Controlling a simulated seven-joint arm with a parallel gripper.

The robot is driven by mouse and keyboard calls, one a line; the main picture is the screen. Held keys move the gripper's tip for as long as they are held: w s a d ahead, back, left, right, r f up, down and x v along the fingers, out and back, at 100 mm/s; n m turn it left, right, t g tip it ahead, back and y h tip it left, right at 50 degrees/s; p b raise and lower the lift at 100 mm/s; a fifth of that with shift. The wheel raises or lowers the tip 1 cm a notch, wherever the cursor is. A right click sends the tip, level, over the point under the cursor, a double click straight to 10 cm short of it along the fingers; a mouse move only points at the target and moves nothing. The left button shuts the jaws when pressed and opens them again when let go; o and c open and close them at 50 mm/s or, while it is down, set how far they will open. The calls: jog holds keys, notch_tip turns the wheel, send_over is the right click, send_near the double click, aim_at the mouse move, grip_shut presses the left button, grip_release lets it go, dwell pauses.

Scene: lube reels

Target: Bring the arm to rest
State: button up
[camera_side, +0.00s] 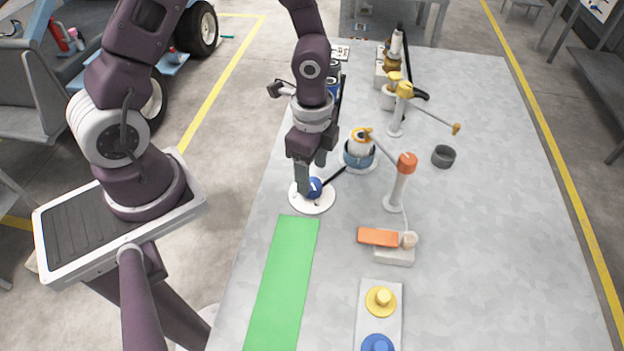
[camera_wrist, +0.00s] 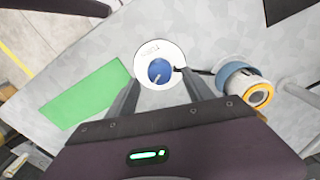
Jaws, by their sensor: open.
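My gripper (camera_side: 313,179) points down over a white round disc (camera_side: 311,203) on the grey table. A blue round piece (camera_side: 315,186) sits on the disc, between or just below my fingertips. In the wrist view my gripper (camera_wrist: 160,92) has its two fingers apart, one on each side of the blue piece (camera_wrist: 161,71) on the white disc (camera_wrist: 148,53). A dark handle-like bar reaches from the blue piece toward the right. Whether the fingers touch the blue piece is unclear.
A green mat (camera_side: 281,284) lies in front. A blue-banded pot (camera_side: 359,152) stands close on the right. Yellow and blue knobs (camera_side: 381,300) sit at front. The table's right side is clear.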

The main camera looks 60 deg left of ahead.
jog(key=shift+r, duration=1.35)
jog(key=shift+a+r, duration=0.1)
jog(key=shift+r, duration=0.1)
jog(key=s+r+n+t, duration=0.2)
jog(key=s+r+n, duration=0.2)
jog(key=r, duration=0.3)
jog(key=s+a+r+n+t, duration=0.1)
jog(key=s+r+n, duration=0.3)
jog(key=r, duration=0.3)
jog(key=s+r+n+t, duration=0.2)
jog(key=s+r+n, duration=0.2)
jog(key=r, duration=0.4)
jog(key=shift+s+a+t, duration=0.25)
jog(key=shift+s+t, duration=0.05)
jog(key=shift+s, duration=0.35)
jog(key=shift+r, duration=0.15)
